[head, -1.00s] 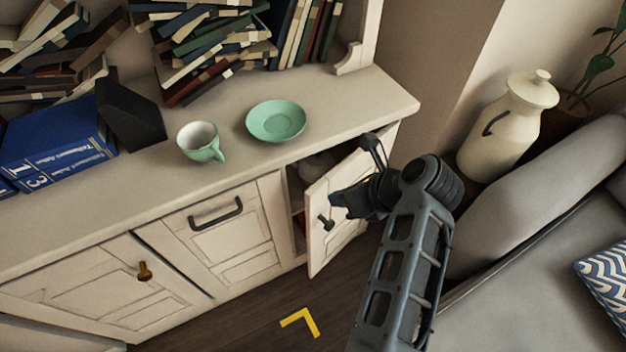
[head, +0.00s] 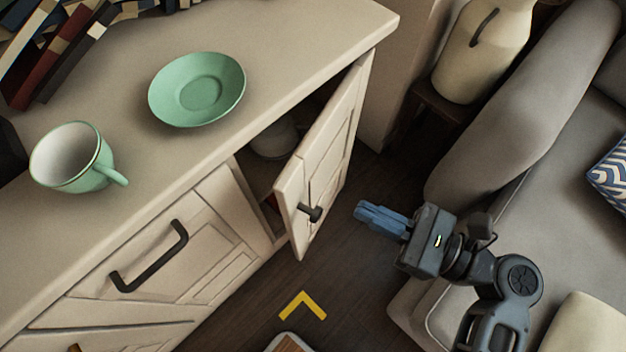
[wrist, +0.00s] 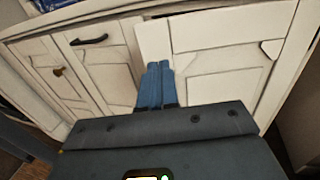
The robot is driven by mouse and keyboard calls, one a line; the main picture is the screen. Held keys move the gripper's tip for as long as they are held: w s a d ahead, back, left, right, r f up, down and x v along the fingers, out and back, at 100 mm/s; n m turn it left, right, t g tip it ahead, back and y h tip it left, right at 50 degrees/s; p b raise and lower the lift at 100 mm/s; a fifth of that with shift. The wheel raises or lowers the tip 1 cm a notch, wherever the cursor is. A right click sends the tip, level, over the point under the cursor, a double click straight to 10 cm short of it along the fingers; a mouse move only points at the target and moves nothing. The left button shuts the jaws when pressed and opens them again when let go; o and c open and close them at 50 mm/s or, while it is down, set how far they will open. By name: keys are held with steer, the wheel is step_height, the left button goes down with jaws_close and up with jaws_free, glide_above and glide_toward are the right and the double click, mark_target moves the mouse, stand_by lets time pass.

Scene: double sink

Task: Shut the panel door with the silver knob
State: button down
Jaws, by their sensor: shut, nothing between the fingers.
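The panel door (head: 330,150) at the right end of the cabinet stands part-way open, hinged on its right side. Its knob (head: 312,213) looks dark rather than silver in the head view and sits near the door's free edge. My gripper (head: 364,211) is shut and empty, right of the knob on the door's outer side, with a visible gap between them. In the wrist view the shut blue fingers (wrist: 159,68) point at the door (wrist: 215,40) and cover part of it. I cannot make out the knob clearly there.
A green saucer (head: 197,90) and green cup (head: 75,158) stand on the cabinet top. A drawer with a dark handle (head: 150,256) is left of the door. A grey sofa (head: 530,130) is to the right. Dark floor (head: 375,180) lies between them.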

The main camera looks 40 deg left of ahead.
mark_target(299, 178)
steer(key=b+x, duration=0.1)
steer(key=x, duration=0.8)
steer(key=shift+a, duration=0.25)
steer(key=shift+s+a+r+t+p, duration=0.15)
steer(key=shift+a+t+p, duration=0.15)
steer(key=shift+a+p, duration=0.2)
steer(key=s+a+m+t+p, duration=0.1)
steer(key=a+m+t+p, duration=0.1)
steer(key=a, duration=0.6)
steer(key=shift+s+t+p, duration=0.2)
steer(key=shift+t+p, duration=0.3)
steer(key=shift+t, duration=0.1)
